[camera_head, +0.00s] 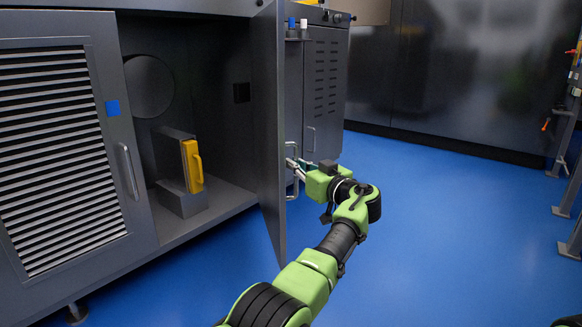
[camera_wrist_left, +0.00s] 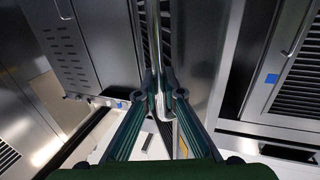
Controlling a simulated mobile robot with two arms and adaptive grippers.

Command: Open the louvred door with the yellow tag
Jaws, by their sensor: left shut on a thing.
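A louvred door (camera_head: 268,130) stands swung well open from the cabinet, seen almost edge-on in the head view. Its plain inner side faces left and its tag is hidden there; I cannot make out a yellow tag in either view. Its bar handle (camera_head: 292,185) is on the far right side of the panel. My left gripper (camera_head: 297,166) is shut on this handle. In the left wrist view the handle (camera_wrist_left: 157,55) runs between the two fingers of my left gripper (camera_wrist_left: 162,103). My right gripper is not in view.
The closed louvred door (camera_head: 62,150) at left bears a blue tag (camera_head: 113,108). Inside the open cabinet (camera_head: 225,197) stands a yellow-fronted block with a handle (camera_head: 193,165). A grey vented cabinet (camera_head: 325,90) stands behind the open door.

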